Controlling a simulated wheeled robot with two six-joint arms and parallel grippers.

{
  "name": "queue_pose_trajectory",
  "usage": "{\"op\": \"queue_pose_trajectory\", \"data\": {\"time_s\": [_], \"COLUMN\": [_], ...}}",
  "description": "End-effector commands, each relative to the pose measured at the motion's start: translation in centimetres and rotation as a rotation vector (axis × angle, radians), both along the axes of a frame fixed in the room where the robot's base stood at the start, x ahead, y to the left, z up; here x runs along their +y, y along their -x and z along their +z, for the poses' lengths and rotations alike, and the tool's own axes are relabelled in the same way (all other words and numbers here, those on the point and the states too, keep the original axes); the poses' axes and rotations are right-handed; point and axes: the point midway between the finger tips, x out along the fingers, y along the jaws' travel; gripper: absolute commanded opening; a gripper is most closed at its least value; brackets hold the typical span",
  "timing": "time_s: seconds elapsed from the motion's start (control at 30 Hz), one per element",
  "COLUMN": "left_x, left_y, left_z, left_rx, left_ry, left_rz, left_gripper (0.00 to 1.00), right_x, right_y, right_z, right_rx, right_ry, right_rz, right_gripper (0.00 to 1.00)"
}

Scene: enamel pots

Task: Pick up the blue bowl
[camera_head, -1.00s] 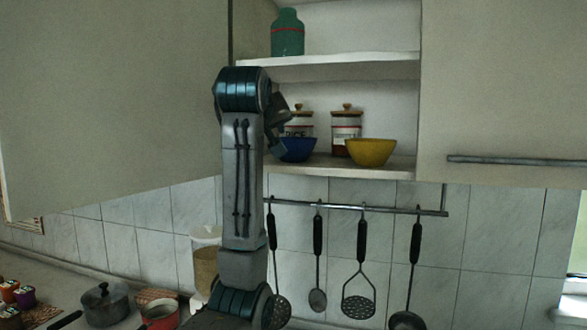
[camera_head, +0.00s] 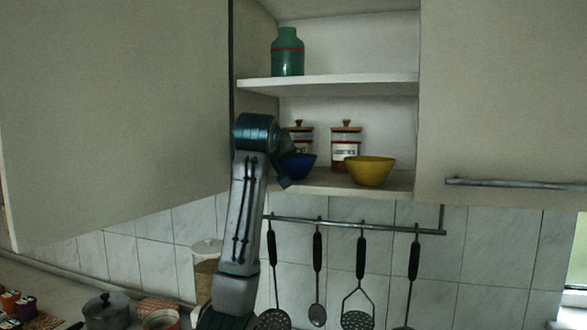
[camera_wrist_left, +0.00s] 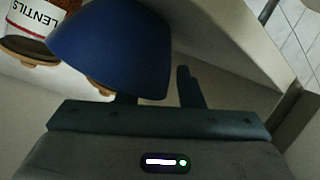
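The blue bowl (camera_head: 300,164) stands upright on the lower shelf at its left end, partly covered by my left gripper in the head view. In the left wrist view, which is upside down, the blue bowl (camera_wrist_left: 112,45) fills the upper middle. My left gripper (camera_head: 287,178) is at the bowl's near left side. In the wrist view its fingers (camera_wrist_left: 158,92) are apart. One finger is clear beside the bowl; the other is mostly hidden behind the bowl's rim. I cannot tell whether either touches it. My right gripper is not in view.
A yellow bowl (camera_head: 370,171) stands to the right on the lower shelf (camera_head: 335,183). Lidded jars (camera_head: 345,143) stand behind the bowls. The upper shelf (camera_head: 340,84) holds a green jar (camera_head: 288,54). Cabinet doors flank the shelves. Utensils hang from a rail (camera_head: 350,227) below.

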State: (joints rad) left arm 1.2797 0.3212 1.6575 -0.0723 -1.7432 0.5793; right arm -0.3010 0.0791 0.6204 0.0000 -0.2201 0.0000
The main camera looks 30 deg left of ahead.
Motion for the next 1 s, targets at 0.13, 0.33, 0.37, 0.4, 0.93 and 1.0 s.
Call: {"op": "queue_pose_trajectory", "data": {"time_s": [0.13, 0.33, 0.37, 0.4, 0.93, 1.0], "left_x": [0.0, 0.0, 0.0, 0.0, -0.4, -0.4], "left_y": [0.0, 0.0, 0.0, 0.0, 0.2, 0.3], "left_z": [0.0, 0.0, 0.0, 0.0, 2.4, 3.5], "left_rx": [0.0, 0.0, 0.0, 0.0, -0.003, -0.004], "left_ry": [0.0, 0.0, 0.0, 0.0, 0.002, 0.001], "left_rz": [0.0, 0.0, 0.0, 0.0, -0.001, -0.001], "left_gripper": [0.04, 0.0, 0.0, 0.0, 0.0, 0.0], "right_x": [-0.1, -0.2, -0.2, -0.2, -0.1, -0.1], "right_y": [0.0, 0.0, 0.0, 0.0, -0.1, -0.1], "right_z": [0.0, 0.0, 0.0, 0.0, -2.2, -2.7], "right_rx": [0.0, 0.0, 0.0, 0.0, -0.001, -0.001], "right_ry": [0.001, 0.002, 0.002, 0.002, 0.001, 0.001], "right_rz": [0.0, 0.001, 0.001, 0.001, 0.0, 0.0], "right_gripper": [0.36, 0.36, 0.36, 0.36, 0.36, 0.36]}}
